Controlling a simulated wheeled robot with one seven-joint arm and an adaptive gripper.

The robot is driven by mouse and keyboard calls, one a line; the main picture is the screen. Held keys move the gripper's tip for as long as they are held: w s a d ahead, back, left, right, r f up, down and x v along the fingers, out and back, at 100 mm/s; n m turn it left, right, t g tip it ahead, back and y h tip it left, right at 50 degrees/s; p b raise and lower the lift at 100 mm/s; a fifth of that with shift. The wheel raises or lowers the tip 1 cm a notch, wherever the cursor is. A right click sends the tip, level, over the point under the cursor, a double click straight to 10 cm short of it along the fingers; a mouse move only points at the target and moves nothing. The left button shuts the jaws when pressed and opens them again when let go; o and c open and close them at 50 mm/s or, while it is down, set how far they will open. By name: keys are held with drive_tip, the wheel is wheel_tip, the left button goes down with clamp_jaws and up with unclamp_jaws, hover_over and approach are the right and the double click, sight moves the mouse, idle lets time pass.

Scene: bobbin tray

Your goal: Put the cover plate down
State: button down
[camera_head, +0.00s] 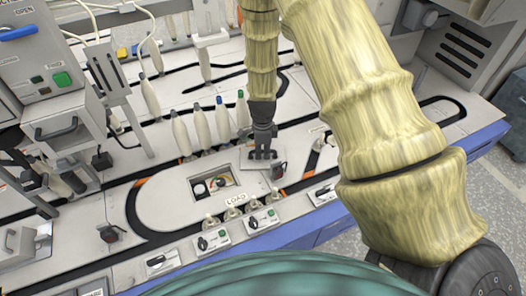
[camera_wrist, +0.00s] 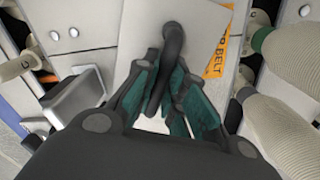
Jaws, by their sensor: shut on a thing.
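The cover plate (camera_head: 254,165) is a flat light grey plate with a dark bar handle. My gripper (camera_head: 264,142) is over it in the head view, fingers pointing down. In the wrist view the jaws (camera_wrist: 168,95) are shut on the black handle (camera_wrist: 173,45), and the plate (camera_wrist: 140,30) spreads out beyond the fingers. The plate is to the right of a rectangular opening (camera_head: 213,187) with gauge-like round parts inside. I cannot tell whether the plate touches the panel or hangs just above it.
Several cream bobbins (camera_head: 202,130) stand in a row behind and left of my gripper. An orange label (camera_wrist: 219,52) lies partly under the plate. A dark switch block (camera_head: 279,170) is close on the right. Switches and knobs (camera_head: 211,241) line the front edge.

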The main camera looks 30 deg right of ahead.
drive_tip(key=shift+f, duration=0.1)
drive_tip(key=c, duration=1.5)
unclamp_jaws()
wheel_tip(320, 180, up, 12)
drive_tip(key=p, duration=0.4)
drive_tip(key=shift+p, duration=0.4)
